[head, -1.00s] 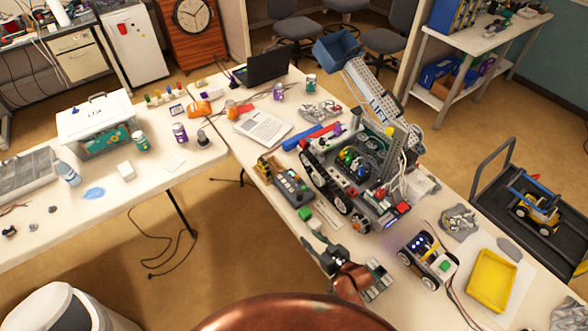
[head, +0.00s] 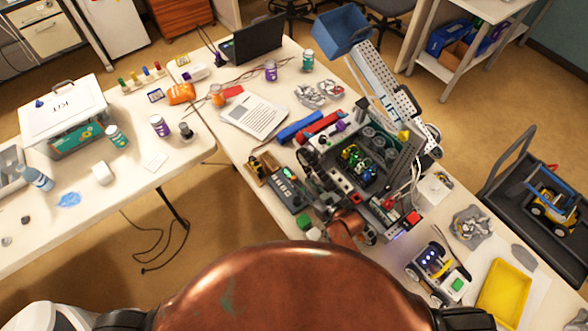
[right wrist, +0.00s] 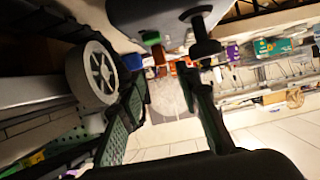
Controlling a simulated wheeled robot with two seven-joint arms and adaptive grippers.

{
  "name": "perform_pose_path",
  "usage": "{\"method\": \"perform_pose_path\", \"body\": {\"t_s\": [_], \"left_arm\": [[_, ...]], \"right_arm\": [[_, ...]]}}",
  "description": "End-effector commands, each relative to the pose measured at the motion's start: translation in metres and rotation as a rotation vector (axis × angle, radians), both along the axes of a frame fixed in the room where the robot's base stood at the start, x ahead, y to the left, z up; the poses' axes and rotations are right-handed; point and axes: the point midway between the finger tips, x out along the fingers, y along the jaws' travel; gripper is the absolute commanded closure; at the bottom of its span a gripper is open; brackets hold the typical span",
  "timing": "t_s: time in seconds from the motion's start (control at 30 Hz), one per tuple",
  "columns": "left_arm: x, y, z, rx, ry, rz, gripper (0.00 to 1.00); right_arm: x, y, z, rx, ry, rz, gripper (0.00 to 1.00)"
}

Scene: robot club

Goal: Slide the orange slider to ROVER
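A grey control box (head: 287,186) with small buttons and knobs lies on the table beside the big tracked robot. I cannot make out the orange slider or a ROVER label on it in the head view. My right gripper (head: 322,208) is by the near end of the box, close to the tracked robot, and mostly hidden by its own arm. In the right wrist view, my right gripper (right wrist: 165,85) has its two fingers apart with nothing clearly held. A grey body (right wrist: 165,14) with knobs, probably the box, shows above the fingers. My left gripper is not in view.
The tracked robot (head: 385,150) with its LIFT arm stands close on the right; a grey wheel (right wrist: 95,72) shows beside my fingers. A small white rover (head: 440,272) and a yellow tray (head: 503,292) are at the right. Paper (head: 255,120) lies farther back.

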Motion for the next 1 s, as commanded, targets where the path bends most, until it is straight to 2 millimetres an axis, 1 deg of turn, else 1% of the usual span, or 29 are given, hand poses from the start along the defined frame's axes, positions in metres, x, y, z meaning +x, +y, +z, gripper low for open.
{"method": "perform_pose_path", "body": {"t_s": [0.17,0.4,0.6,0.93,0.97,1.0], "left_arm": [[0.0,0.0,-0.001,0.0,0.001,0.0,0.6],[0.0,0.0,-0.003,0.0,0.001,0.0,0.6],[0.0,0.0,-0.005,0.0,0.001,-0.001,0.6],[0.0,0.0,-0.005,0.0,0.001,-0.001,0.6],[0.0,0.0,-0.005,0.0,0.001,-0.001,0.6],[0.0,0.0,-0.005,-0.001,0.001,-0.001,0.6]], "right_arm": [[0.011,0.009,-0.005,0.002,-0.001,0.001,0.7],[0.04,0.029,-0.02,0.002,-0.001,-0.001,0.7],[0.055,0.039,-0.028,0.001,-0.001,-0.002,0.7],[0.058,0.041,-0.03,0.0,-0.001,-0.003,0.7],[0.058,0.041,-0.03,0.0,-0.001,-0.003,0.7],[0.058,0.041,-0.03,0.0,-0.001,-0.003,0.73]]}}
